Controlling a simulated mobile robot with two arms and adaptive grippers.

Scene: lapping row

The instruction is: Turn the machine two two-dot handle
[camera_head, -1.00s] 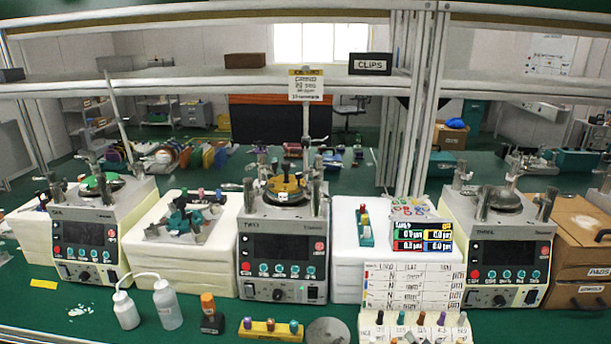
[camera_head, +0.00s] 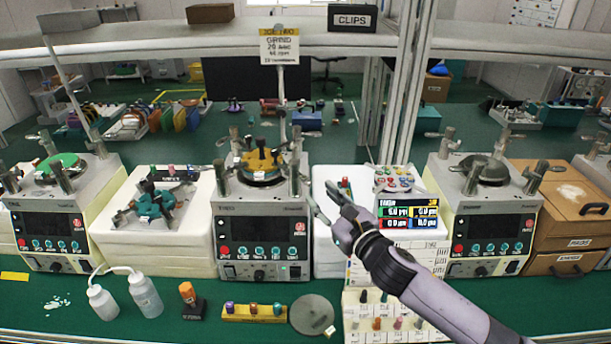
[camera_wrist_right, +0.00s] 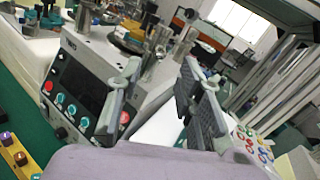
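Machine two (camera_head: 222,215) is the middle lapping machine, with a dark screen, a row of teal buttons and a black knob on its front. A round plate with a yellow top piece (camera_head: 258,162) sits on it among upright grey handles, one at the right corner (camera_head: 304,171). Dot marks on the handles are too small to tell. My right gripper (camera_head: 327,200) is open and empty, in front of the machine's right edge. In the right wrist view its open fingers (camera_wrist_right: 160,100) stand before the machine's panel (camera_wrist_right: 82,75). My left gripper is out of view.
Similar machines stand left (camera_head: 55,228) and right (camera_head: 488,222). A colour-label display (camera_head: 408,213) and white card rack lie by my right arm. Bottles (camera_head: 145,297), a yellow holder (camera_head: 240,313) and a grey disc (camera_head: 312,315) are in front. A shelf with a sign (camera_head: 279,46) hangs above.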

